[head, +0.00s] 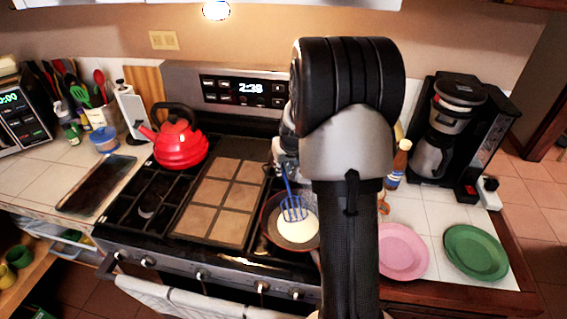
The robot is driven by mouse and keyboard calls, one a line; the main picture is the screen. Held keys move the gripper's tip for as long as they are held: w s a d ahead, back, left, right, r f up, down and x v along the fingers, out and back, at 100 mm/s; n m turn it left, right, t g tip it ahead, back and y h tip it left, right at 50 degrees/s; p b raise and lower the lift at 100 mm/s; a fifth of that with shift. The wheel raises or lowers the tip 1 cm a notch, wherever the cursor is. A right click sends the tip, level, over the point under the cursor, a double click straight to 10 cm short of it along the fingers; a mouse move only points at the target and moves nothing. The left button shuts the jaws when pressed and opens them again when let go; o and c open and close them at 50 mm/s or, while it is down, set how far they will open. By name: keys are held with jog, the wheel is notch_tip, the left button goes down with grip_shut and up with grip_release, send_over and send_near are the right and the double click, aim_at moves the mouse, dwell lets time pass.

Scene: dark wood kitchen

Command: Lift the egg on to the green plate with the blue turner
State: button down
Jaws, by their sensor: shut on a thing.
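The blue turner (292,205) has a slotted head and points down into a frying pan (268,221) on the right side of the stove. The egg (304,228) shows as a pale round in the pan. The turner's head overlaps the egg's upper left part; I cannot tell whether it is under, on or above it. My gripper (287,163) is shut on the turner's upper end, partly hidden behind my arm. The green plate (475,251) lies empty on the white tiled counter at the far right.
A pink plate (402,251) lies between the pan and the green plate. A coffee maker (455,130) and a bottle (399,165) stand behind the plates. A red kettle (180,140) sits on the stove's left. My arm hides part of the pan and counter.

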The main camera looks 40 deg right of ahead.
aim_at(287, 182)
jog(key=shift+s+a+b, duration=0.2)
jog(key=shift+s, duration=0.35)
jog(key=shift+s+a+b, duration=0.15)
jog(key=shift+s+a, duration=0.05)
jog(key=shift+s, duration=0.3)
jog(key=shift+s+a+b, duration=0.3)
jog(key=shift+s+b, duration=0.2)
jog(key=shift+s, duration=0.3)
jog(key=shift+s+a+b, duration=0.25)
jog(key=shift+s+b, duration=0.2)
jog(key=shift+s, duration=0.3)
jog(key=shift+r+p, duration=0.4)
jog(key=shift+r, duration=0.05)
notch_tip(287, 182, up, 8)
jog(key=w+p, duration=0.1)
jog(key=p, duration=0.5)
jog(key=shift+d+r, duration=0.15)
jog(key=shift+r, duration=0.1)
